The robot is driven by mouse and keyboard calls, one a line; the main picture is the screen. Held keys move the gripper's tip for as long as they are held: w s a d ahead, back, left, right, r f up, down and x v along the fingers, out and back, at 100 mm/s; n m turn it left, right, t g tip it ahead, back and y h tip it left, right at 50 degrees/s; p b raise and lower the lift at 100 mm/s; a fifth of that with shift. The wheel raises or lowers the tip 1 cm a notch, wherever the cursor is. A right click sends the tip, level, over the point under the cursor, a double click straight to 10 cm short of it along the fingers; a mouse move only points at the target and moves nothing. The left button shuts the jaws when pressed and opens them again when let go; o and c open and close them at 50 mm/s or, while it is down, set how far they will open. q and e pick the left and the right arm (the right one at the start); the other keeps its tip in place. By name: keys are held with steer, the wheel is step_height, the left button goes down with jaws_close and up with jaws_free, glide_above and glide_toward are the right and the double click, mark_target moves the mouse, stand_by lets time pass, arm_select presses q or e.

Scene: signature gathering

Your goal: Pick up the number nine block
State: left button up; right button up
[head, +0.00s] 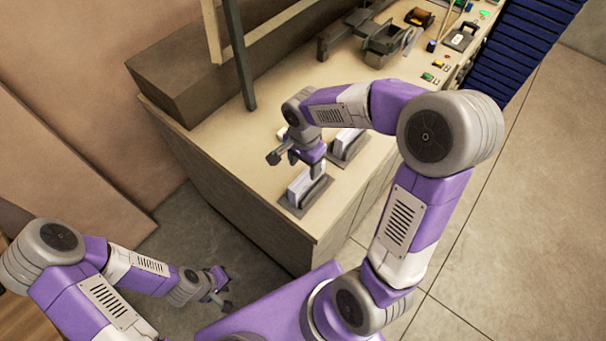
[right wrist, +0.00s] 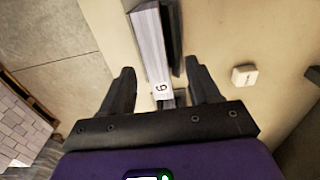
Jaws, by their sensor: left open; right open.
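A long white block (right wrist: 151,40) with a dark digit on its near end stands in a dark holder in the right wrist view. The digit looks like a nine or a six; I cannot tell which. My right gripper (right wrist: 157,78) is open, with its fingers apart on either side of the block's numbered end; I cannot tell whether they touch it. In the head view, my right gripper (head: 294,158) hangs over the counter near two white blocks in dark holders, one nearer (head: 303,186) and one further (head: 345,142). My left gripper (head: 219,290) is open and empty, low beside the counter.
The counter (head: 225,160) has a dark post (head: 240,55) and a brown box (head: 190,75) at its left. Grey devices (head: 385,42) and small coloured items stand further back. A small white piece (right wrist: 244,75) lies right of the fingers. Floor is clear at right.

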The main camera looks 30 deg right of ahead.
mark_target(307, 174)
steer(key=f, duration=0.6)
steer(key=shift+s+d, duration=0.25)
steer(key=shift+d, duration=0.1)
steer(key=shift+w, duration=0.1)
jaws_close()
